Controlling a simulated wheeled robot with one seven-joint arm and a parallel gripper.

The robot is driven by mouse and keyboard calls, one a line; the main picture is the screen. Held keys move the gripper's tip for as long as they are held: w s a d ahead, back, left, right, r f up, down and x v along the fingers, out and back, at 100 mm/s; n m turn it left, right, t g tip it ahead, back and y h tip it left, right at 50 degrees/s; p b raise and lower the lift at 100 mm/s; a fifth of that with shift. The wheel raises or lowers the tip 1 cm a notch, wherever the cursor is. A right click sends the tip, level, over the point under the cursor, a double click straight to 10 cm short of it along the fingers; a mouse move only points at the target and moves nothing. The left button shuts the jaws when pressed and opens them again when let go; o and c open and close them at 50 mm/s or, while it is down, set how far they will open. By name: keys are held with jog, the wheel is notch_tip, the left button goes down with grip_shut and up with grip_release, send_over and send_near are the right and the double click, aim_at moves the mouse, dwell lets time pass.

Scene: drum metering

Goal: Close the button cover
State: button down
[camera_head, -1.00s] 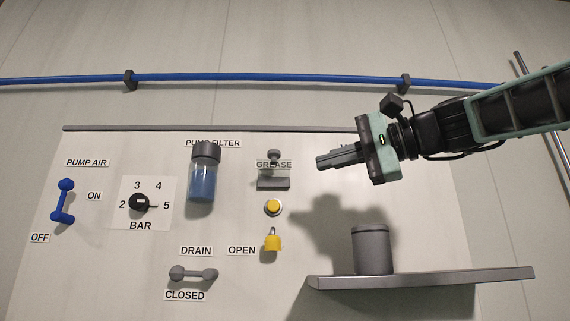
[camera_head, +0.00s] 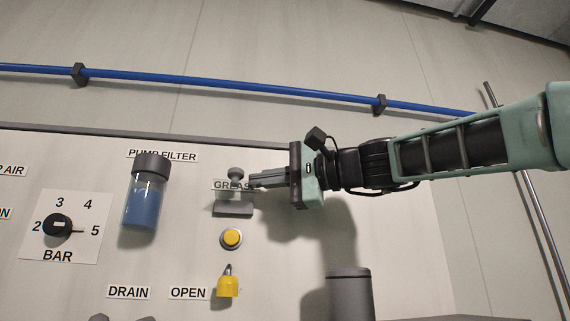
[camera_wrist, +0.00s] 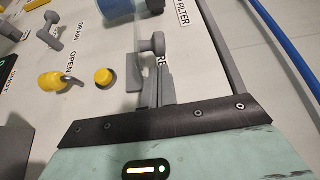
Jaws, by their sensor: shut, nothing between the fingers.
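A round yellow button (camera_head: 231,238) sits on the wall panel under the GREASE label, and shows in the wrist view (camera_wrist: 103,77). Just above it are a grey bar (camera_head: 233,209) and a grey round knob (camera_head: 236,173), which look like the button cover standing open, leaving the button bare. The knob also shows in the wrist view (camera_wrist: 152,45). My gripper (camera_head: 252,182) is shut and empty, its tips just right of the knob, over the GREASE label. In the wrist view my fingers (camera_wrist: 158,88) overlap the cover area; I cannot tell if they touch.
A yellow padlock-like piece (camera_head: 228,286) hangs below the button. The pump filter (camera_head: 143,205) and BAR dial (camera_head: 58,225) are left. A grey cylinder (camera_head: 350,295) stands lower right. A blue pipe (camera_head: 230,88) runs above the panel.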

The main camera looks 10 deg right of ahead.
aim_at(252, 190)
jog(key=shift+p+x, duration=0.55)
jog(key=shift+x, duration=0.85)
